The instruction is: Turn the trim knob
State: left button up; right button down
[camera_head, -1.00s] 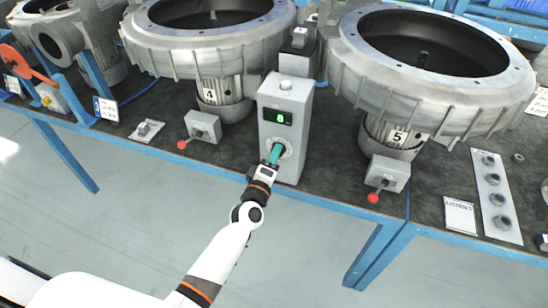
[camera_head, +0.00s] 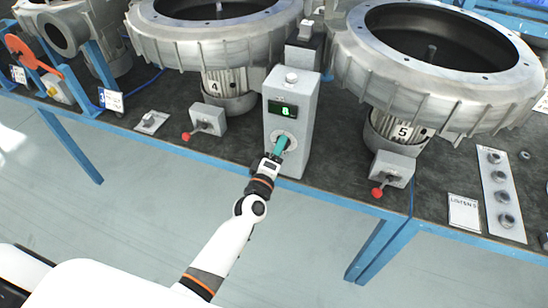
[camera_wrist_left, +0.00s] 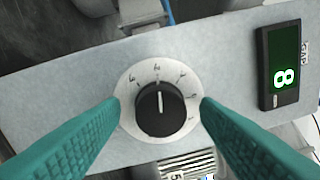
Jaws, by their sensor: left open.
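The trim knob (camera_wrist_left: 166,110) is black with a white pointer line and sits on a round white dial plate (camera_wrist_left: 130,82) with marks. In the left wrist view its line points nearly straight up. My left gripper (camera_wrist_left: 161,104) is open, with one teal finger on each side of the knob and gaps between them and it. In the head view the left gripper (camera_head: 281,146) is at the front of the grey control box (camera_head: 304,115) and hides most of the knob. A green display (camera_wrist_left: 284,66) shows 8; it also shows in the head view (camera_head: 284,110). My right gripper is out of view.
Blower 4 (camera_head: 214,40) and blower 5 (camera_head: 440,55) stand on either side of the box. Small switch boxes with red-tipped levers (camera_head: 208,120) (camera_head: 392,168) sit near the bench's front edge. A panel with several round knobs (camera_head: 497,190) lies at right.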

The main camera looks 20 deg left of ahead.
pick_arm(q)
jog(key=s+b, duration=0.2)
jog(key=s, duration=0.9)
jog(key=shift+s+a+f, duration=0.25)
jog(key=shift+s+f, duration=0.05)
jog(key=shift+s, duration=0.1)
